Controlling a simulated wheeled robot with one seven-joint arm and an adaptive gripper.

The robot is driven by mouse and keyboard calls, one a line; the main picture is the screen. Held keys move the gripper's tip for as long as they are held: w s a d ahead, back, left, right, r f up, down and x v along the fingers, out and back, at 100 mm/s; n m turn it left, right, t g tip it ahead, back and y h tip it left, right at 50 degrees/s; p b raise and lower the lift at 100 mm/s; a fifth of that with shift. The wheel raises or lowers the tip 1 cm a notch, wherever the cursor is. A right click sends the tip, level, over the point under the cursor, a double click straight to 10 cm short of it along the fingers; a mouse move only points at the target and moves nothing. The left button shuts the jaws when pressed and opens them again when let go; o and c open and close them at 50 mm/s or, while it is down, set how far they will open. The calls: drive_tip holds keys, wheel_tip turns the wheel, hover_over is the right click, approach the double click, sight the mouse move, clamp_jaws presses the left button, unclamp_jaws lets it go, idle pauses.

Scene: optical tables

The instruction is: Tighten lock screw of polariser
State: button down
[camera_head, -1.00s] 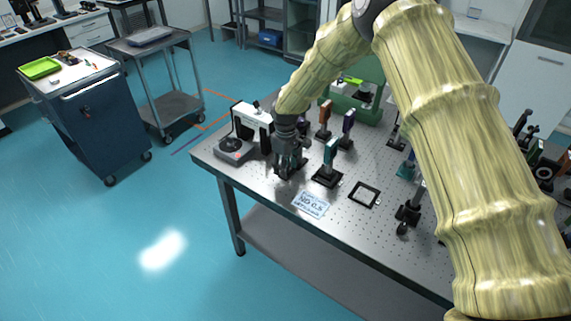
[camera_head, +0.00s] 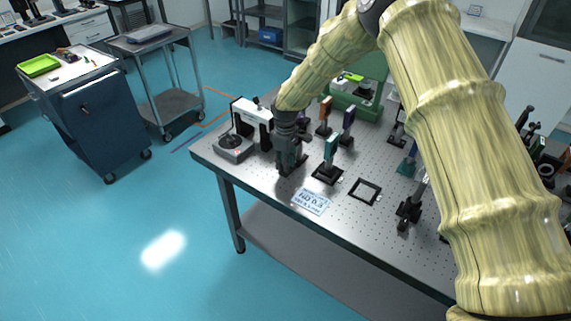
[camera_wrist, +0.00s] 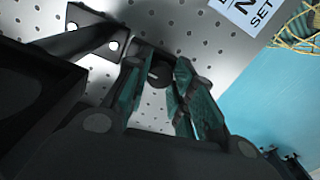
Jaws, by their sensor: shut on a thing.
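My gripper (camera_head: 287,168) points down over the front left part of the perforated optical table (camera_head: 262,187). In the wrist view its teal-padded fingers (camera_wrist: 162,78) are closed around a small dark round knob (camera_wrist: 157,73), which looks like the lock screw. A black mount part with a base plate (camera_wrist: 88,14) shows beside the fingers at upper left. In the head view my gripper hides most of the mount it works on. I cannot tell the polariser's plate from these views, nor how tight the screw is.
A teal-topped post mount (camera_head: 330,150) stands close to the right of my gripper. A printed card (camera_head: 311,201) and a black square frame (camera_head: 365,192) lie in front and to the right.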

idle(0.3)
drive_tip(key=c, duration=1.2)
unclamp_jaws()
wheel_tip(320, 180, up, 12)
